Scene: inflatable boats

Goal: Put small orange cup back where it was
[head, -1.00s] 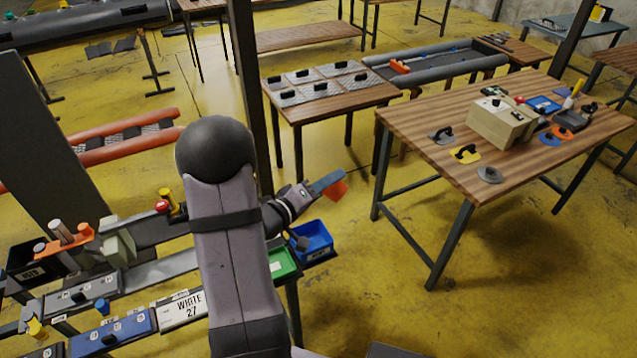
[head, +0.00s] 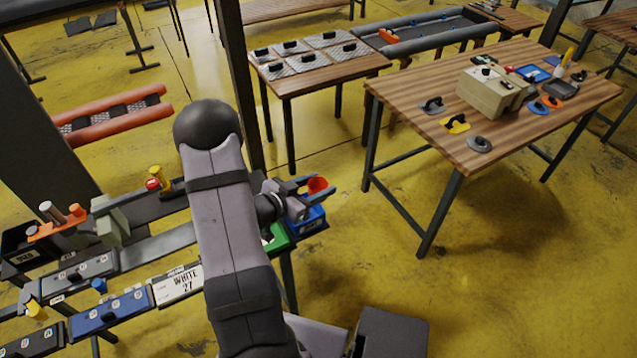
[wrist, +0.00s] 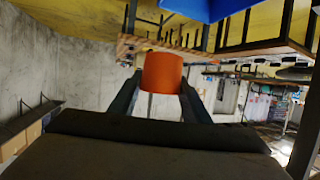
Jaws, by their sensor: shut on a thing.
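The small orange cup (head: 317,184) is between the two fingers of my gripper (head: 312,187), which is shut on it. In the head view they are in the air by the blue bin (head: 313,221) at the right end of the workbench. In the wrist view the orange cup (wrist: 162,72) fills the space between the fingertips (wrist: 161,88). The fingers press on its two sides. The inside of the cup is hidden in the wrist view.
A green bin (head: 277,238) stands beside the blue bin, partly behind my arm. A label card (head: 180,283) reads WHITE 27. A wooden table (head: 410,100) with a beige box (head: 489,96) stands to the right. Yellow floor lies between bench and table.

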